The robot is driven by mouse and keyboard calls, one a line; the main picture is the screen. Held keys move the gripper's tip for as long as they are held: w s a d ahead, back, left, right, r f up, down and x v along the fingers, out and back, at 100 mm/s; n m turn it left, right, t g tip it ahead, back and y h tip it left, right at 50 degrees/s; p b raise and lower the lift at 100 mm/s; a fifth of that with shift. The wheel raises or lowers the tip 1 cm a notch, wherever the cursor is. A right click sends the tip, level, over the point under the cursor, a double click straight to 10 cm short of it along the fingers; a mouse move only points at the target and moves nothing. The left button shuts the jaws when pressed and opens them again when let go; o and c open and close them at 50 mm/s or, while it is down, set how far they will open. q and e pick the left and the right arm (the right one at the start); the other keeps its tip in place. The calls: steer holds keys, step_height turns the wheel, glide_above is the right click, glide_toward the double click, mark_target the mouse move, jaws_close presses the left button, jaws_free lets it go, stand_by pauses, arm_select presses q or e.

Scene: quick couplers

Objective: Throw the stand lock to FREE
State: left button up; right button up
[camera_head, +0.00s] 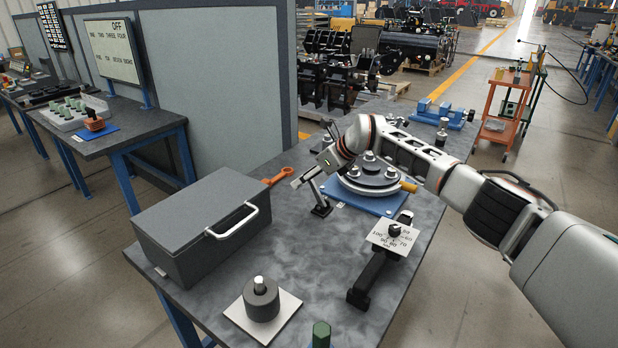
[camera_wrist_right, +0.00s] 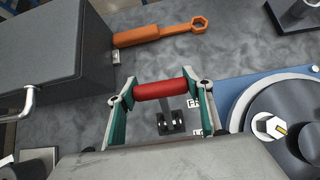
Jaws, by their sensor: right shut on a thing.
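The stand lock lever has a red grip (camera_wrist_right: 165,89) and a dark base (camera_wrist_right: 169,126) in the right wrist view; the base also shows in the head view (camera_head: 321,209). My right gripper (camera_wrist_right: 162,100) is shut on the red grip, with a teal-padded finger at each end. In the head view my right gripper (camera_head: 306,178) is over the lever, which leans up and left from its base. Two partly hidden labels, starting "FR" (camera_wrist_right: 193,103) and "LO" (camera_wrist_right: 197,131), lie right of the base. The blue stand plate (camera_head: 345,198) carries a round flanged coupler (camera_head: 370,180). My left gripper is out of view.
A grey box (camera_head: 190,215) with a pale handle stands left of the lever. An orange ring wrench (camera_head: 279,176) lies behind it. A black bracket with a marked white plate (camera_head: 394,238) stands at front right. A grey cylinder on a white plate (camera_head: 261,300) is near the front edge.

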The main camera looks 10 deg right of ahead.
steer(key=shift+w+a+r, duration=0.1)
steer(key=shift+a+r, duration=0.05)
steer(key=shift+a, duration=0.05)
stand_by(0.3)
steer(key=o, duration=1.6)
steer(key=shift+d+r, duration=0.15)
steer(key=shift+d, duration=0.15)
steer(key=v, duration=1.1)
steer(key=shift+s+r, duration=0.1)
steer(key=shift+s, duration=0.15)
